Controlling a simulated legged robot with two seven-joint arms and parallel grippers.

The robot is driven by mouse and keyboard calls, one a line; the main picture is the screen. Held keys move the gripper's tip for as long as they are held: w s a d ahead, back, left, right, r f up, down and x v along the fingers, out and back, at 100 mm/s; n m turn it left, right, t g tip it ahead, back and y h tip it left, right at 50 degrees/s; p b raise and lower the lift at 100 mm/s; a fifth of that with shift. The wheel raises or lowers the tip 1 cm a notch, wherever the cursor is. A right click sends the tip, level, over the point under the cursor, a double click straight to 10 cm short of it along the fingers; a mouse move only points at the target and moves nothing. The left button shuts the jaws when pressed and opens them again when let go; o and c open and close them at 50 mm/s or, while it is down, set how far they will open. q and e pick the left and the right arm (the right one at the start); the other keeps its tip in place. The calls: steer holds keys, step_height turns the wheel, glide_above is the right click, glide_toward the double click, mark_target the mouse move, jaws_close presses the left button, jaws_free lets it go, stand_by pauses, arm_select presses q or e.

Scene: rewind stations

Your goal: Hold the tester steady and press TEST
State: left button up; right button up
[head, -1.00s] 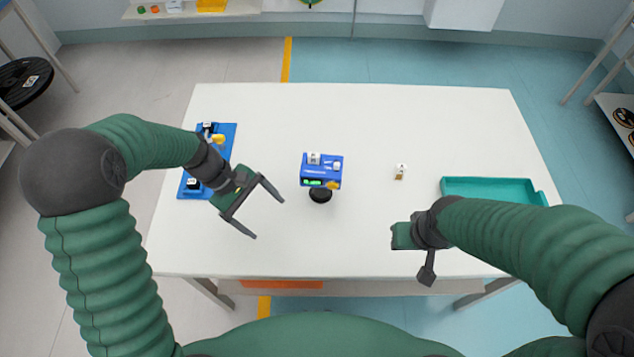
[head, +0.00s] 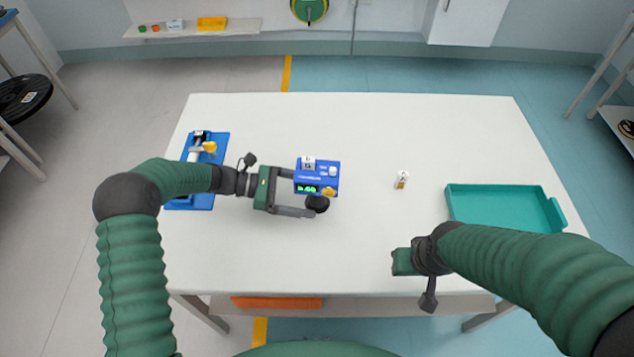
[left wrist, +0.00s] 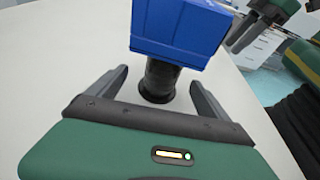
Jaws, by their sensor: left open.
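Which control is TEST is too small to read. My left gripper (head: 299,194) is open at the tester's left. In the left wrist view its fingers (left wrist: 160,80) lie either side of the black stand (left wrist: 158,82), below the blue box (left wrist: 178,32), with gaps visible. My right gripper (head: 402,262) hangs over the front right of the table, apart from the tester; its jaws are hard to make out.
A small white-and-yellow labelled item (head: 402,180) stands right of the tester. A teal tray (head: 505,188) lies at the table's right. A blue fixture board (head: 221,150) with yellow and dark parts is at the left. The table between tester and tray is mostly clear.

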arm_select(q)
steer(key=shift+x, duration=1.2)
arm_select(e)
steer(key=shift+d, duration=0.15)
arm_select(q)
steer(key=shift+a, duration=0.15)
arm_select(e)
steer(key=shift+a, duration=0.2)
arm_select(q)
steer(key=c, duration=1.5)
arm_select(e)
steer(key=shift+d, duration=0.1)
arm_select(q)
steer(key=shift+o, duration=0.2)
arm_select(e)
jaws_close()
